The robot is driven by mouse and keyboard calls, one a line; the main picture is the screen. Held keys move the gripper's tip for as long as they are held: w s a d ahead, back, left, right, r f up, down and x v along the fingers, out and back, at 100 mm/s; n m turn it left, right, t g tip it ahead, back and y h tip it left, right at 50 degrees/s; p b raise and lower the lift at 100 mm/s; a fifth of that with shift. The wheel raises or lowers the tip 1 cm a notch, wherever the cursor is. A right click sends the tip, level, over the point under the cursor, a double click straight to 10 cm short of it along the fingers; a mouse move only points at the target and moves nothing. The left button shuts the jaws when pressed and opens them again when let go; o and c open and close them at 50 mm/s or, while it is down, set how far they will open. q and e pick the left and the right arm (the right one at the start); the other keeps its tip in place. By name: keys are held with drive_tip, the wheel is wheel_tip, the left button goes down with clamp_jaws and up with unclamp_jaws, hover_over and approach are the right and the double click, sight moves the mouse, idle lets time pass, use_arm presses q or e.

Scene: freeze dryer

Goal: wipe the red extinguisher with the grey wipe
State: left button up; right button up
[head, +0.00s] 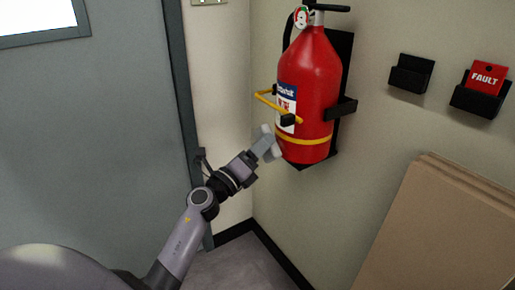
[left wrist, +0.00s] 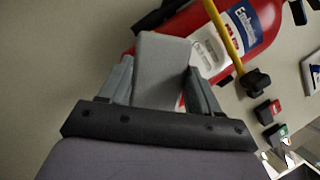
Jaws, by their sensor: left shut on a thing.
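The red extinguisher (head: 312,85) hangs upright in a black bracket on the wall, with a yellow strap and a white-and-blue label. Its body also shows at the top of the left wrist view (left wrist: 262,42). My left gripper (head: 264,147) is at the lower left side of the extinguisher. In the left wrist view my left gripper (left wrist: 158,88) is shut on the grey wipe (left wrist: 160,65), a pale grey block between its fingers. The wipe's far end is close to the red body; I cannot tell whether they touch. My right gripper is in neither view.
Two black wall holders are right of the extinguisher, one empty (head: 411,74) and one with a red FAULT card (head: 486,78). Brown boards (head: 440,225) lean at the lower right. A grey door (head: 100,130) stands at the left. Floor shows in the corner below.

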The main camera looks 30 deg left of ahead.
sight(273, 154)
use_arm(q)
drive_tip(key=shift+w+d, duration=0.3)
drive_tip(key=shift+w, duration=0.4)
drive_tip(key=shift+s+d+r+p, duration=0.1)
drive_tip(key=shift+s+d+p, duration=0.15)
drive_tip(key=shift+d, duration=0.25)
drive_tip(key=shift+s+d+p, duration=0.1)
drive_tip(key=shift+s+d, duration=0.15)
drive_tip(key=shift+d, duration=0.25)
drive_tip(key=shift+s+d, duration=0.35)
drive_tip(key=shift+d, duration=0.45)
drive_tip(key=shift+w, duration=0.1)
drive_tip(key=shift+w+a+b, duration=0.15)
drive_tip(key=shift+w+a, duration=0.3)
drive_tip(key=shift+a, duration=0.45)
drive_tip(key=shift+w+a+b, duration=0.15)
drive_tip(key=shift+w+a, duration=0.3)
drive_tip(key=shift+a, duration=0.4)
